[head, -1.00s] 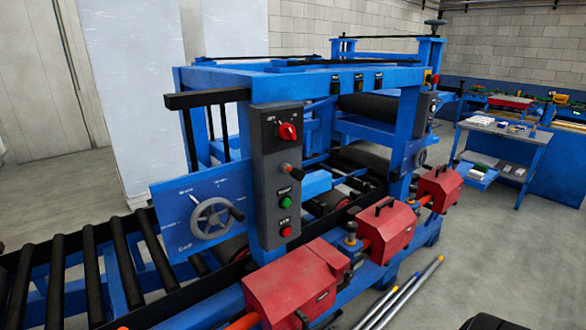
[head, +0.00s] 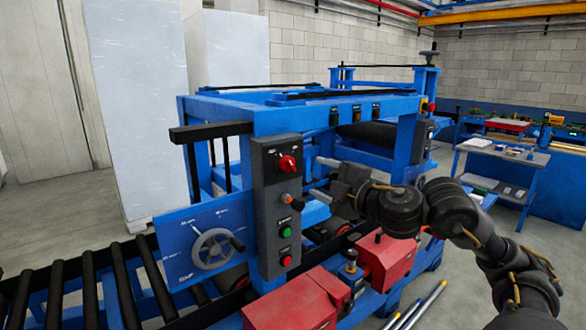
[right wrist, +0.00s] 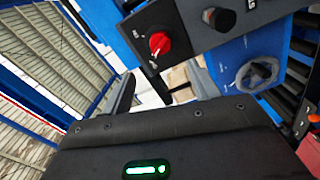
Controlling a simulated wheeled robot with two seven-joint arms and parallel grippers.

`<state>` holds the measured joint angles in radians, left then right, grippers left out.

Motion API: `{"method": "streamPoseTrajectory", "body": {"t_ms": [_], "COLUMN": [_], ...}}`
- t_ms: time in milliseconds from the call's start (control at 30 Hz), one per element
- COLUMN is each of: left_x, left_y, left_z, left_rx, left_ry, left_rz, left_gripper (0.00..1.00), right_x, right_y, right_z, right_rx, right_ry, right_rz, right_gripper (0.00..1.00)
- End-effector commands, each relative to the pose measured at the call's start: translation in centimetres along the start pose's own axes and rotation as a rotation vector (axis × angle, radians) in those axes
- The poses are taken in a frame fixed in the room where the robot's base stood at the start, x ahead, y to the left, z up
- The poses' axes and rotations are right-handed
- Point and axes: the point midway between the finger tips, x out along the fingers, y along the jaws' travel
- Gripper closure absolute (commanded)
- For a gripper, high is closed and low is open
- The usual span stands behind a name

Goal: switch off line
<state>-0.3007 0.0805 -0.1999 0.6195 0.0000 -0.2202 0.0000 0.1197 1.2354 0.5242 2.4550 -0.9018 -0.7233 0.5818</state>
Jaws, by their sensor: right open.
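The grey control box (head: 277,205) stands on the blue machine frame in the head view. It carries a red rotary switch (head: 287,163) at the top, a lever with an orange-red tip (head: 290,200), a green button (head: 286,232) and a red button (head: 286,260). My right gripper (head: 322,178) is open and empty just right of the box, its fingers towards the box and apart from the switch. In the right wrist view the red switch (right wrist: 160,43) shows beyond the dark gripper body, with a dark knob (right wrist: 219,19) beside it. My left gripper is out of view.
A blue plate with a handwheel (head: 211,249) is left of the box, above the black roller conveyor (head: 90,280). Red housings (head: 387,258) sit low in front of the machine. A side table (head: 505,152) stands to the right.

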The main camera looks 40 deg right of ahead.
Motion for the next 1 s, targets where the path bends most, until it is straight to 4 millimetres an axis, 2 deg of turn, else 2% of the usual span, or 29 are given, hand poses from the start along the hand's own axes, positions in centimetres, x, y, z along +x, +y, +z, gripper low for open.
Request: {"method": "streamPoseTrajectory", "body": {"t_ms": [267,433,700,833,1000], "left_x": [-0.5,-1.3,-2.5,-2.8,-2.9], "left_y": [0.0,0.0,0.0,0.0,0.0], "left_z": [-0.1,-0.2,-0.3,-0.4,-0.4], "left_rx": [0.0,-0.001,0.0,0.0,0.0], "left_ry": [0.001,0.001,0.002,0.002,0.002], "left_rz": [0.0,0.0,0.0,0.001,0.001], "left_gripper": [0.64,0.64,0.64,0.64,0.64], "right_x": [0.9,3.2,8.1,9.7,10.7], "right_y": [0.3,0.4,0.3,0.2,0.1], "right_z": [0.0,-0.1,-0.1,0.0,0.0], "right_rx": [0.002,0.006,0.007,0.004,0.0], "right_ry": [0.001,0.002,0.001,0.0,0.0], "right_rz": [0.001,0.002,0.001,0.001,0.0], "right_gripper": [0.4,0.4,0.4,0.4,0.4]}}
